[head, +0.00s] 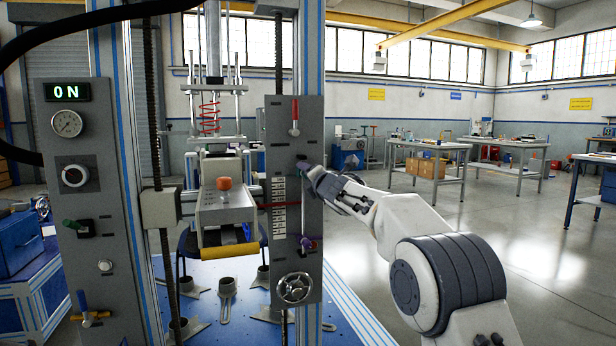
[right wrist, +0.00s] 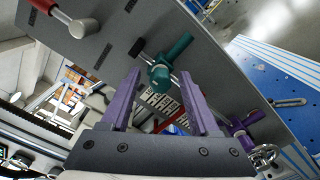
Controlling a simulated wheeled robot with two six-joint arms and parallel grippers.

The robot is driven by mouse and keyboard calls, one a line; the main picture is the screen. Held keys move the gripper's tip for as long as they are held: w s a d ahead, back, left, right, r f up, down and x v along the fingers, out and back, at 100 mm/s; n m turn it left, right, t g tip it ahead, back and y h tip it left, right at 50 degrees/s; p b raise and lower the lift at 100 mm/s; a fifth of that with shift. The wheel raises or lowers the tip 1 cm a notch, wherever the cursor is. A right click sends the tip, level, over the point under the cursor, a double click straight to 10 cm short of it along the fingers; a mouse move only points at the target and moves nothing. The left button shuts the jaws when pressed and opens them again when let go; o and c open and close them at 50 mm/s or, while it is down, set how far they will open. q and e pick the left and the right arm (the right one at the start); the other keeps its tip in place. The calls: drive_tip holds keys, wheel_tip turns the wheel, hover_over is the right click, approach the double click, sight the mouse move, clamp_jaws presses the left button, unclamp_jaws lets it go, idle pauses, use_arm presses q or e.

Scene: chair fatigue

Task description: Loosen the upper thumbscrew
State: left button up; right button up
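The upper thumbscrew (right wrist: 163,74) is teal with a cross bar and sits on the grey right-hand panel in the right wrist view. My right gripper (right wrist: 160,82) is open, its two purple fingers pointing at the teal knob, one to each side near the tips. I cannot tell whether they touch it. In the head view my right gripper (head: 304,163) is at the panel and hides the upper thumbscrew. A lower purple thumbscrew (head: 307,243) is further down the panel; it also shows in the right wrist view (right wrist: 240,132). My left gripper is not in view.
The grey panel (head: 277,130) carries a red lever (head: 294,115) above, a scale (head: 279,207) at its left and a handwheel (head: 296,288) below. Left are the test platform (head: 225,207) and a control column (head: 75,200) reading ON. The floor to the right is open.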

drive_tip(key=b+v, duration=0.5)
drive_tip(key=v, duration=0.5)
drive_tip(key=shift+s, duration=0.25)
